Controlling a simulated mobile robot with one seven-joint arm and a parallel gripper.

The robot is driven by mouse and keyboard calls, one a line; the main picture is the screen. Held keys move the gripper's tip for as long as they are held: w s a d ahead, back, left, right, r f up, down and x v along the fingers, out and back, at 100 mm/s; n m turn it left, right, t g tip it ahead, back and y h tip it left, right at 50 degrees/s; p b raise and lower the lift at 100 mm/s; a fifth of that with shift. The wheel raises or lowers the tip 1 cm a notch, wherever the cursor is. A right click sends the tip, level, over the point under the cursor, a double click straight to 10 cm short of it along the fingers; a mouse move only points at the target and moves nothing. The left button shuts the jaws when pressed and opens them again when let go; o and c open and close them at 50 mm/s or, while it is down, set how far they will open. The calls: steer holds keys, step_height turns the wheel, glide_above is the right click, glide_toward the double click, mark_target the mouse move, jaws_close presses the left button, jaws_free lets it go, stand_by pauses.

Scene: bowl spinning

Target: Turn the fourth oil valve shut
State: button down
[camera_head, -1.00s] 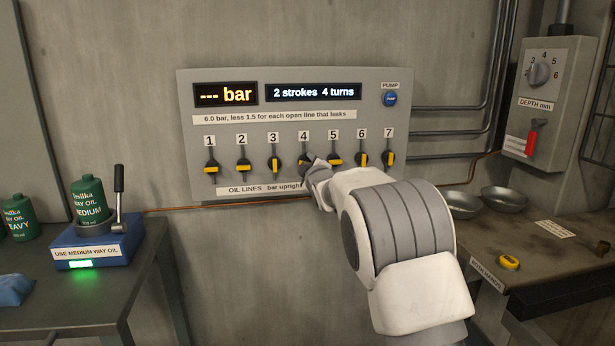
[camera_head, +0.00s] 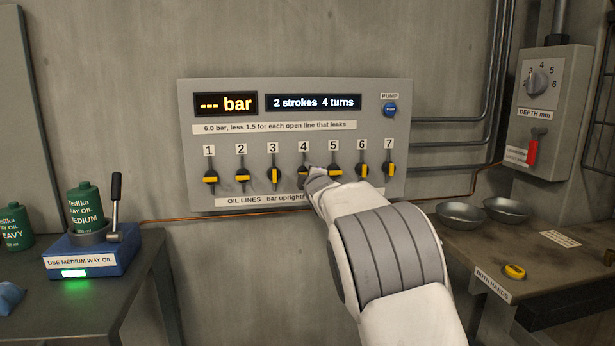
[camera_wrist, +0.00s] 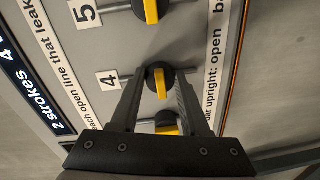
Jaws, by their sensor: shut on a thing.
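The fourth oil valve (camera_head: 302,174) is a black knob with a yellow bar, under the label 4 on the grey wall panel (camera_head: 400,120). My gripper (camera_head: 314,180) reaches it from the lower right and hides part of it. In the wrist view the fourth valve (camera_wrist: 158,82) sits between the two fingers of my gripper (camera_wrist: 160,74), which is shut on it. Its yellow bar lies nearly crosswise on the panel, close to the direction of the fifth valve's bar (camera_wrist: 151,10). The panel's lower label, partly hidden, ties an upright bar to open.
Valves 1 (camera_head: 210,178), 2 (camera_head: 242,177) and 5 (camera_head: 335,171) have crosswise bars. Valves 3 (camera_head: 274,175), 6 (camera_head: 362,170) and 7 (camera_head: 388,169) are upright. The display (camera_head: 313,102) reads "2 strokes 4 turns"; the pressure display (camera_head: 225,104) shows dashes. The blue pump button (camera_head: 390,110) is at upper right.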

steer(key=shift+c, duration=1.9)
jaws_free()
steer(key=v, duration=1.7)
steer(key=shift+s+p, duration=0.2)
steer(key=shift+p, duration=0.1)
steer(key=s+d+f+m+g+h, duration=0.2)
steer(key=s+d+m+g, duration=0.1)
steer(key=s+d+m, duration=0.3)
steer(key=s+d+f+m+g+h, duration=0.1)
steer(key=s+d+f+m+g, duration=0.1)
steer(key=s+d+m, duration=0.4)
steer(key=s+d+f+m+g+h, duration=0.1)
steer(key=s+d+f+m+g, duration=0.1)
steer(key=s, duration=0.7)
steer(key=s+d+f+m+g, duration=0.2)
steer(key=s+f+m, duration=0.1)
steer(key=s, duration=0.6)
steer(key=s+d+f+m+g+h, duration=0.1)
steer(key=s+d+f+m+g, duration=0.1)
steer(key=s, duration=0.6)
step_height(320, 180, up, 22)
steer(key=p, duration=2.2)
steer(key=shift+a, duration=0.25)
